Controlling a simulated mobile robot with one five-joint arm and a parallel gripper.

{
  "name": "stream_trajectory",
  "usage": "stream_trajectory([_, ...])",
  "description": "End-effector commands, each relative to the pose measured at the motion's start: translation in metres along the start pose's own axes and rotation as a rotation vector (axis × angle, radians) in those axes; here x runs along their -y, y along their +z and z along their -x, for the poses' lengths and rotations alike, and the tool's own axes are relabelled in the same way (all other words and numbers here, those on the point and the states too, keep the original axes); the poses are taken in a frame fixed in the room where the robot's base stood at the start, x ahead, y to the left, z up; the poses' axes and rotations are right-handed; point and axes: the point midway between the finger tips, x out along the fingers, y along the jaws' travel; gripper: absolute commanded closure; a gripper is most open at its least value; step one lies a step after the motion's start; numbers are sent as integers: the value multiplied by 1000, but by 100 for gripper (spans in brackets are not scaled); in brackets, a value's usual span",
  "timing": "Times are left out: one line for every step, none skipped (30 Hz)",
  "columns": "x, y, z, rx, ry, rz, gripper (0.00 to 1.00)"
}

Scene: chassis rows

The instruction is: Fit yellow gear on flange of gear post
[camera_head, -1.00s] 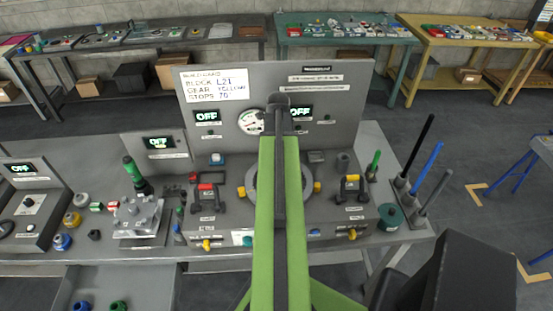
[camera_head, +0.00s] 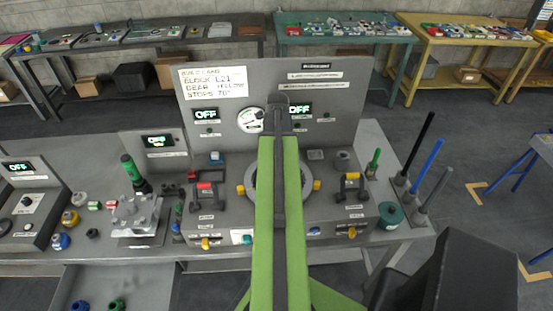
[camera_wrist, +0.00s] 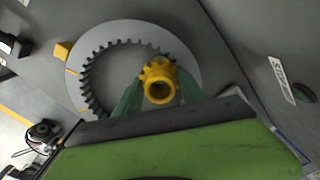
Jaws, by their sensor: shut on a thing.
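In the wrist view, my gripper (camera_wrist: 158,95) is shut on the yellow gear (camera_wrist: 158,72), with a green finger on each side. The gear's open bore faces the camera. It appears over the right part of the opening in a grey ring (camera_wrist: 188,55) with inward teeth; I cannot tell its height or whether it touches anything. The gear post and its flange are not visible. In the head view my green arm covers the gripper, the gear and the ring's middle; only the ring's sides (camera_head: 308,188) show.
The ring's housing carries red-topped (camera_head: 207,192) and yellow-topped (camera_head: 353,184) black handles beside the ring. An upright panel (camera_head: 345,95) with a gauge and OFF displays stands behind. Black, blue and grey rods (camera_head: 432,165) rise at the right. A clamped metal block (camera_head: 137,212) stands left.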

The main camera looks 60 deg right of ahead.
Motion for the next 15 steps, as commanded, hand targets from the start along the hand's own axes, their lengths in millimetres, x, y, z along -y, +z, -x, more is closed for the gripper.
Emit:
stream_trajectory([0, 0, -2, 0, 0, 0, 100])
stream_trajectory([0, 0, -3, 0, 0, 0, 100])
stream_trajectory([0, 0, -3, 0, 0, 0, 100])
stream_trajectory([0, 0, -4, 0, 0, 0, 100])
stream_trajectory([0, 0, -5, 0, 0, 0, 100])
stream_trajectory([0, 0, -5, 0, 0, 0, 100])
stream_trajectory([0, 0, -6, 0, 0, 0, 100])
stream_trajectory([0, 0, -7, 0, 0, 0, 100])
stream_trajectory([0, 0, -7, 0, 0, 0, 100])
stream_trajectory([0, 0, -7, 0, 0, 0, 100])
stream_trajectory([0, 0, -7, 0, 0, 0, 100])
stream_trajectory([0, 0, -7, 0, 0, 0, 100])
stream_trajectory([0, 0, -7, 0, 0, 0, 100])
stream_trajectory([0, 0, -7, 0, 0, 0, 100])
stream_trajectory([0, 0, -7, 0, 0, 0, 100])
